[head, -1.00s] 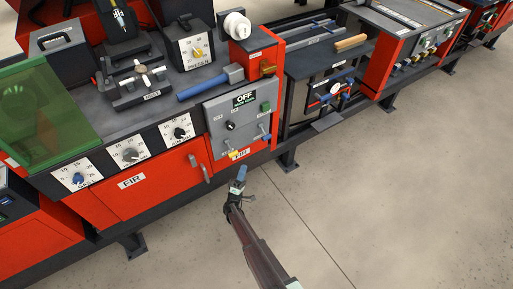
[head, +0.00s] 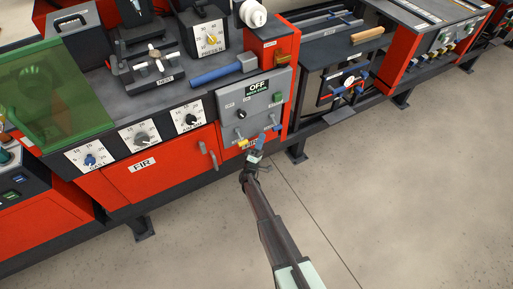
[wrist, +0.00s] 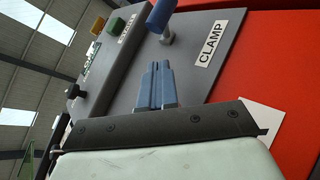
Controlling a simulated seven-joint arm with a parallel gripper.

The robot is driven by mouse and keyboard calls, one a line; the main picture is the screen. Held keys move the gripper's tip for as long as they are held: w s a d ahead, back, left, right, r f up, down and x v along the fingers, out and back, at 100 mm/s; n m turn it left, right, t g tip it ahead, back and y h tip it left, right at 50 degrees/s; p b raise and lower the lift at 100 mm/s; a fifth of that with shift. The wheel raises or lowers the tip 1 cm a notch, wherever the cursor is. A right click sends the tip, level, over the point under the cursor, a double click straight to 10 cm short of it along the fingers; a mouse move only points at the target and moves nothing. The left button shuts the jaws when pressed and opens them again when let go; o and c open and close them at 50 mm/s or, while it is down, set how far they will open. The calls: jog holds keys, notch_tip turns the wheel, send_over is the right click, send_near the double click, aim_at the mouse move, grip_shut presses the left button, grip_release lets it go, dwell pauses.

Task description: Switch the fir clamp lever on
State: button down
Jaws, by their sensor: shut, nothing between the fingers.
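The grey control panel (head: 228,100) of the red FIR station carries a lever with a blue handle (head: 277,128) at its lower right. In the wrist view this blue-handled lever (wrist: 160,15) stands out from the panel beside a white CLAMP label (wrist: 211,40). My gripper (head: 260,143) is just in front of the panel's lower edge, a little left of and below the blue lever in the head view. Its blue-grey fingers (wrist: 157,82) are together and empty. They point toward the lever, with a visible gap in the wrist view.
A yellow-handled lever (head: 242,143) is close left of my gripper. The panel also has a black knob (head: 241,114), a green button (head: 277,97) and an OFF sign (head: 257,87). A red door with a FIR label (head: 142,165) is at left. Open floor (head: 400,200) lies in front.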

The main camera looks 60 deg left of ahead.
jog(key=shift+w+d+r, duration=0.25)
jog(key=shift+w+r, duration=0.1)
jog(key=shift+w, duration=0.25)
jog(key=shift+w+d+r, duration=0.25)
jog(key=shift+w+r, duration=0.05)
jog(key=shift+w, duration=0.3)
jog(key=shift+d+r+n+g+y, duration=0.2)
jog(key=shift+n+g+y, duration=0.25)
jog(key=shift+n, duration=0.25)
